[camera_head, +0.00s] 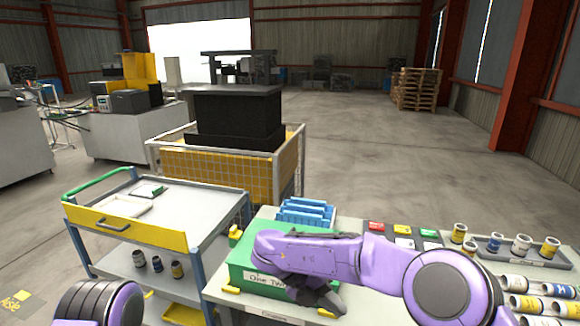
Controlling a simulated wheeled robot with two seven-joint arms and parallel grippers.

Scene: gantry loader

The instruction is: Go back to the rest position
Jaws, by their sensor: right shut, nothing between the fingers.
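My right arm comes in from the lower right and reaches left across the bench. My right gripper (318,295) is dark, points down and is shut and empty. It hangs in front of a green box (243,262) marked "One Two", close to the bench's front edge. I cannot tell whether it touches the box. At the lower left only a purple and black part of my left arm shows; the left gripper is out of view.
A trolley (188,238) with a yellow front stands left of the bench (352,314). Behind it is a yellow mesh crate (215,172) holding a black block. Blue racks (305,212) and several cans (521,244) stand on the bench. The floor beyond is open.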

